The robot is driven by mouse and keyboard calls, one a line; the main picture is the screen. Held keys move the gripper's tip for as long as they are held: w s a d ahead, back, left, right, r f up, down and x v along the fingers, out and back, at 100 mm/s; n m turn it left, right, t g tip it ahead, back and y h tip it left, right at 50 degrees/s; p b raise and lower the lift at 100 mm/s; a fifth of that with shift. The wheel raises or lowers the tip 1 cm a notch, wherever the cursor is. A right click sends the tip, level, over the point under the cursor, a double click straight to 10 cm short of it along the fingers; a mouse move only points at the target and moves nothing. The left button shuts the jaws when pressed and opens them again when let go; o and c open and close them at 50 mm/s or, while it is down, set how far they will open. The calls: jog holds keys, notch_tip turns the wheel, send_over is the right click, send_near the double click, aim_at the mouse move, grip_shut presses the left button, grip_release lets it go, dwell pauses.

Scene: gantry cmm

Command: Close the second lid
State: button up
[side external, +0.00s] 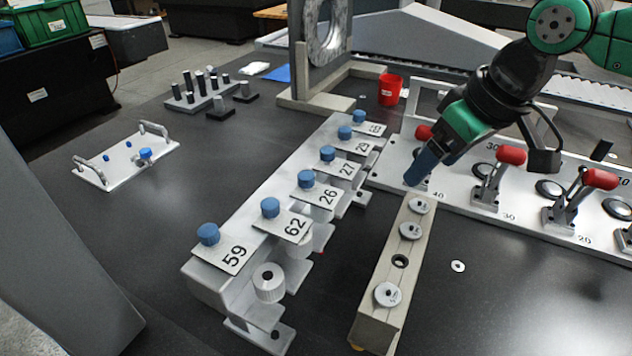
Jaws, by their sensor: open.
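A long pale block (207,288) runs diagonally across the middle of the table. Numbered white plates lie in a row along its top, each with a blue knob; these look like the lids. Flaps and a round white knob (268,281) show on the block's right side. Which lid stands open is unclear. My gripper (417,174) has blue fingers, points down-left, and is open and apart from the plates, above the far end of a beige bar.
The beige bar (380,318) carries several metal discs. A white panel with red-handled clamps (511,155) stands at right. A red cup (390,88) and an upright ring plate (297,60) stand behind. A white handled tray (120,170) lies left. Table between tray and block is clear.

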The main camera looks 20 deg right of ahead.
jog(key=s+d+f+m+t, duration=0.1)
jog(key=d, duration=0.2)
jog(key=s+d+f+m+t+h, duration=0.1)
jog(key=d, duration=0.2)
jog(key=s+d+f+m, duration=0.1)
jog(key=d+f, duration=0.1)
jog(key=d, duration=0.1)
jog(key=shift+d+t, duration=0.4)
jog(key=shift+c, duration=0.4)
jog(key=shift+d+f, duration=0.1)
jog(key=shift+d, duration=0.05)
jog(key=c, duration=0.4)
jog(key=shift+n, duration=0.4)
jog(key=w+a+r, duration=0.2)
jog(key=r, duration=0.1)
jog(key=shift+w+a, duration=0.1)
jog(key=shift+a, duration=0.2)
grip_shut()
notch_tip(320, 180, up, 9)
jog(key=n+g+y, duration=0.2)
jog(key=n+g, duration=0.2)
jog(key=n, duration=0.4)
send_over(249, 211)
notch_tip(249, 211, down, 9)
jog(key=shift+f, duration=0.15)
jog(key=shift+s+d, duration=0.45)
